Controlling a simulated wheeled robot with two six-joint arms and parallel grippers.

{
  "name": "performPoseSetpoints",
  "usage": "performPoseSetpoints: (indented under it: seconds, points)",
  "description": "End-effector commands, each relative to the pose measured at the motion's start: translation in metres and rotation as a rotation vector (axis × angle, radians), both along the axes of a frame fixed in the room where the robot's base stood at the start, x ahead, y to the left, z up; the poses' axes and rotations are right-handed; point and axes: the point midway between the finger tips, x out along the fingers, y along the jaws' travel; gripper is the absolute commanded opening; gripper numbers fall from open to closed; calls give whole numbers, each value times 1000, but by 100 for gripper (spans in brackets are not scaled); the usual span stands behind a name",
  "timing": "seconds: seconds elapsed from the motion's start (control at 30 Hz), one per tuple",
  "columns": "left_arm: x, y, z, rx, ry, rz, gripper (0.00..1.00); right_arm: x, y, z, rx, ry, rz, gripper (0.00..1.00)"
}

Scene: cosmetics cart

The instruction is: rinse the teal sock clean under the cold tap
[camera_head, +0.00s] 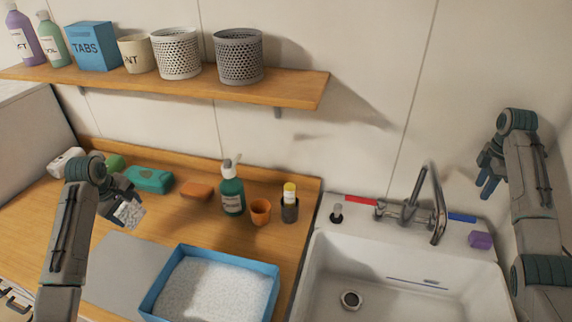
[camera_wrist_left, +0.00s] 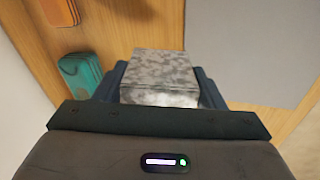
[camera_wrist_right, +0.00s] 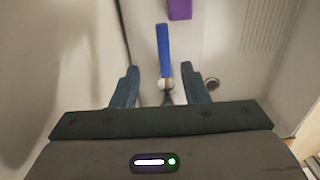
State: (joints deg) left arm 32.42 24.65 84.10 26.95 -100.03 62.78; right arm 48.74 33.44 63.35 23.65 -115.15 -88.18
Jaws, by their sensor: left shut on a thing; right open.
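My left gripper (camera_head: 125,203) is shut on a grey-white speckled block (camera_head: 130,213), above the wooden counter. The block also shows between its fingers in the left wrist view (camera_wrist_left: 165,75). I see no clear sock; a teal block-like object (camera_head: 149,179) lies on the counter behind that gripper. The tap (camera_head: 410,210) stands behind the white sink (camera_head: 400,265), with a red lever (camera_head: 360,199) on the left and a blue lever (camera_head: 462,217) on the right. My right gripper (camera_head: 488,180) is open and empty above the blue lever, which shows ahead of its fingers in the right wrist view (camera_wrist_right: 163,45).
A blue tray (camera_head: 152,296) of white granules stands front centre, beside a grey mat (camera_head: 112,265). An orange block (camera_head: 196,190), a pump bottle (camera_head: 232,195) and an orange cup (camera_head: 260,211) stand behind. A purple block (camera_head: 480,240) lies on the sink rim. A shelf (camera_head: 290,93) overhangs the counter.

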Motion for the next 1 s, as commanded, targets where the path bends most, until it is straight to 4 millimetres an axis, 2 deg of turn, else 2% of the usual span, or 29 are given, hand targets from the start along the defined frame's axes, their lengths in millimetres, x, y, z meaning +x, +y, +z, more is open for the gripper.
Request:
performPoseSetpoints:
  seconds: [0.27, 0.37, 0.4, 0.5, 0.7, 0.83, 1.0]
  points:
    - [0, 0, -30, 1, 0, 0, 45, 0, 1, -32, 2, 2, 3, 41]
    - [0, 0, -26, 0, 0, 0, 45, -1, 1, -52, 1, 4, 3, 41]
    - [0, 0, -15, 0, -1, 0, 45, -1, 1, -55, 2, 6, 2, 41]
    - [0, 0, -8, 0, -1, 0, 45, -2, 1, -75, 2, 5, 2, 41]
    - [0, 0, 1, 0, 0, 0, 45, -1, 1, -105, 2, 3, 1, 41]
    - [0, 0, 3, 0, 0, 0, 45, -1, 1, -115, 0, 1, 1, 41]
    - [0, 0, 3, 0, 0, 0, 45, -1, 1, -119, 0, 0, 1, 41]
